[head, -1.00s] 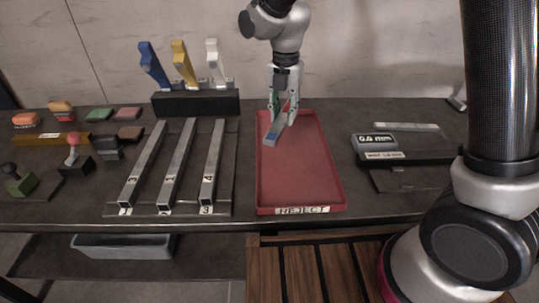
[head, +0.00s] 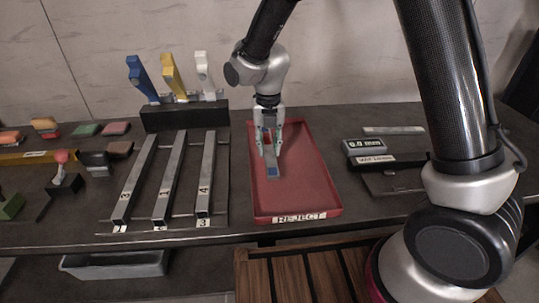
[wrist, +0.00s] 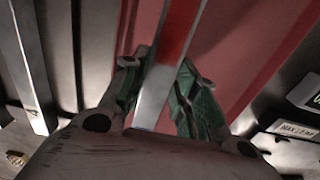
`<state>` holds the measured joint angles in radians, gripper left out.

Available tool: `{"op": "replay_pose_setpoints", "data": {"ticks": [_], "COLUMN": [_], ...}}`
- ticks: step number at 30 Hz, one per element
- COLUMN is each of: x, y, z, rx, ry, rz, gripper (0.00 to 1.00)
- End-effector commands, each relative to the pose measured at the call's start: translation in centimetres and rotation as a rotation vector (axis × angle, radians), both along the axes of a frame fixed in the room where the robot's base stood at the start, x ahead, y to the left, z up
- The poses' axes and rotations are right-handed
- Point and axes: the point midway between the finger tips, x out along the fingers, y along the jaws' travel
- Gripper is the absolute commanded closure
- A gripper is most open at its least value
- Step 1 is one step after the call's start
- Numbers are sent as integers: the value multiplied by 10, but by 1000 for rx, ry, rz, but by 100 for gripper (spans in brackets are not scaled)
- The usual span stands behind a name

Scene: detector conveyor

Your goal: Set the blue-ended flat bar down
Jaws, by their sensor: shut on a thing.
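The blue-ended flat bar (head: 273,172) is a grey metal strip with a blue patch at its near end. My gripper (head: 269,150) is shut on it, over the red tray (head: 313,196) labelled REJECT. In the wrist view the bar (wrist: 157,96) runs between the two green-padded fingers of my gripper (wrist: 160,85), with the red tray floor behind it. The head view does not show clearly whether the bar touches the tray floor.
Left of the tray, several numbered square bars (head: 168,180) lie on a rack. Behind them stand blue, yellow and white handles on a black block (head: 185,115). A digital gauge (head: 365,146) lies to the right. The tray's near half is clear.

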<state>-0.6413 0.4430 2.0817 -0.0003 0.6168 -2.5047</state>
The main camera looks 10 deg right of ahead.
Motion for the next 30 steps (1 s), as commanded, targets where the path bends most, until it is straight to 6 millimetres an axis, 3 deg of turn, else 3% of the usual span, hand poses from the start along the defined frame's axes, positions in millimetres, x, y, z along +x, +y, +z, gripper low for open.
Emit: {"op": "replay_pose_setpoints", "data": {"ticks": [9,21,22,24,25,30], "x": [0,0,0,0,0,0], "y": [0,0,0,0,0,0], "z": [-34,-39,-40,-39,-39,-39], "rx": [-1,1,0,0,0,0], "ry": [1,-1,0,0,0,0], "rz": [0,-1,-1,-1,-1,-1], "gripper": [100,100,67,55,49,49]}}
